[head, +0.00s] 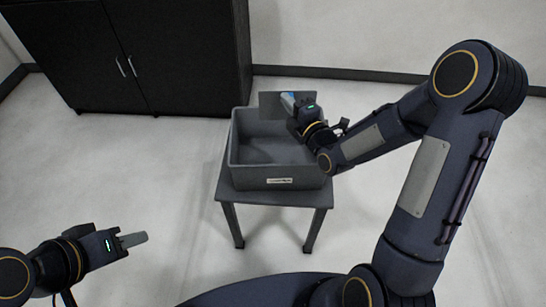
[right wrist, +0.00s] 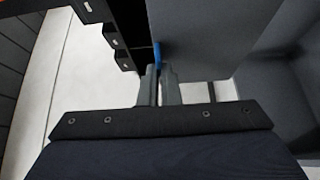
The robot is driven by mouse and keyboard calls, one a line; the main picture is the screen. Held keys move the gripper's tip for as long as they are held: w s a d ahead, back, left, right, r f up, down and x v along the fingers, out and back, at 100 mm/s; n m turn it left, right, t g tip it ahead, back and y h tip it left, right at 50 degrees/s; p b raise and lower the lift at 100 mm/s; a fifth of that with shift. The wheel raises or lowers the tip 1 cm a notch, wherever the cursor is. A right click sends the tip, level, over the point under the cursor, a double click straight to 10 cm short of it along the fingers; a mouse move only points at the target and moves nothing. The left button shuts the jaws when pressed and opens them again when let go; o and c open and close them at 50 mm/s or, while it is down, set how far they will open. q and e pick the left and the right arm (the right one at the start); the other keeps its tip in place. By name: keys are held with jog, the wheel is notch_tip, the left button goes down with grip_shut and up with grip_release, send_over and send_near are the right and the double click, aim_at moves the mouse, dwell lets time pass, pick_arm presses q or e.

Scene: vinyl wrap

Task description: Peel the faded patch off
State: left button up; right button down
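A grey panel (head: 270,104) stands upright at the back of a grey bin; it also shows in the right wrist view (right wrist: 205,35). A small blue patch (head: 287,95) is at the panel's face, and shows as a thin blue strip (right wrist: 157,54) in the right wrist view. My right gripper (head: 286,102) is at the panel, its fingers (right wrist: 160,82) close together with the blue strip between their tips. The fingers hide most of the patch. My left gripper (head: 142,238) is low at the left, away from the bin; its fingers look together and empty.
The grey bin (head: 277,172) with a small label sits on a small table (head: 270,197). A black cabinet (head: 165,55) with handles stands behind at the left. The pale floor (head: 150,170) between the left gripper and table is clear.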

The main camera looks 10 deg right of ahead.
aim_at(278, 108)
jog(key=shift+w+a+f+y, duration=0.15)
jog(key=shift+w+a+y, duration=0.15)
jog(key=shift+w, duration=0.1)
jog(key=shift+s+f+b, duration=0.1)
jog(key=shift+f+b, duration=0.65)
jog(key=shift+f, duration=1.8)
pick_arm(q)
jog(key=shift+w+a+f, duration=0.1)
jog(key=shift+f, duration=0.5)
jog(key=shift+w+a+f, duration=0.1)
jog(key=shift+f, duration=0.45)
pick_arm(e)
jog(key=c, duration=1.6)
grip_release()
pick_arm(q)
jog(key=shift+d, duration=0.1)
pick_arm(e)
jog(key=shift+o, duration=0.2)
jog(key=shift+s+d, duration=0.1)
